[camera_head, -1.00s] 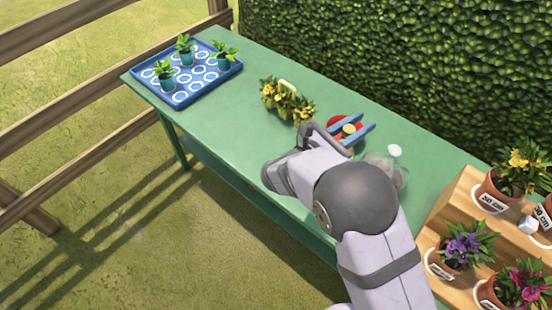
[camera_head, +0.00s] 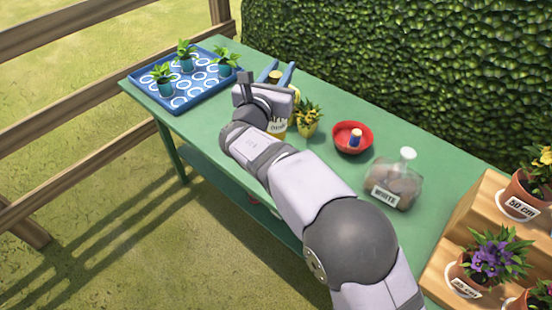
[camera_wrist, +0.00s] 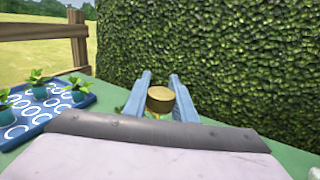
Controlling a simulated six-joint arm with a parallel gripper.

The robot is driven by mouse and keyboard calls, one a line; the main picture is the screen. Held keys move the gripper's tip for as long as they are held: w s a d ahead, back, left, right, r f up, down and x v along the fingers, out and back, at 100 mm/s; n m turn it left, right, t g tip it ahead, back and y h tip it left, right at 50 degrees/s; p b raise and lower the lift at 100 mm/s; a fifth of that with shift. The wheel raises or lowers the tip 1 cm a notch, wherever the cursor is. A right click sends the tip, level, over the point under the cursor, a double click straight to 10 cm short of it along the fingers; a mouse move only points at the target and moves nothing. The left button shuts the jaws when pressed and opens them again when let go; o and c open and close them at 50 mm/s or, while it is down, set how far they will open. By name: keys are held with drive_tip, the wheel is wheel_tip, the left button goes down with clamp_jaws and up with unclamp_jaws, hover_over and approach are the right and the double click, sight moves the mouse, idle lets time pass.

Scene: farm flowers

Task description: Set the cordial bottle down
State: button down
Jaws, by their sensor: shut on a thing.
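The cordial bottle (camera_head: 277,126) is amber with a pale label and a brownish cap. In the head view it shows below my gripper (camera_head: 276,74), its middle hidden by the wrist. In the wrist view my gripper (camera_wrist: 160,97) has its two blue fingers on either side of the bottle's round cap (camera_wrist: 160,98). It is shut on the bottle, which looks about upright. I cannot tell whether the bottle's base touches the green table (camera_head: 225,120). A yellow-flowered plant (camera_head: 307,119) is close to its right.
A blue tray (camera_head: 147,84) with white rings and three seedlings is at the far left. A red dish (camera_head: 352,137) holding a small item and a jar labelled WHITE (camera_head: 393,184) are to the right. Potted flowers stand on wooden steps (camera_head: 470,215). A hedge (camera_head: 410,70) runs behind.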

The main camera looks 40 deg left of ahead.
sight(272, 119)
wheel_tip(272, 119, down, 10)
drive_tip(key=shift+r+p, duration=0.2)
drive_tip(key=shift+p, duration=0.25)
idle(0.4)
drive_tip(key=shift+f, duration=0.2)
drive_tip(key=c, duration=1.5)
unclamp_jaws()
drive_tip(key=shift+f, duration=0.1)
drive_tip(key=shift+o, duration=0.2)
drive_tip(key=shift+s+d, duration=0.1)
drive_tip(key=shift+s, duration=0.05)
drive_tip(key=b+v, duration=0.2)
drive_tip(key=v, duration=0.9)
drive_tip(key=shift+s+d, duration=0.1)
drive_tip(key=shift+s, duration=0.3)
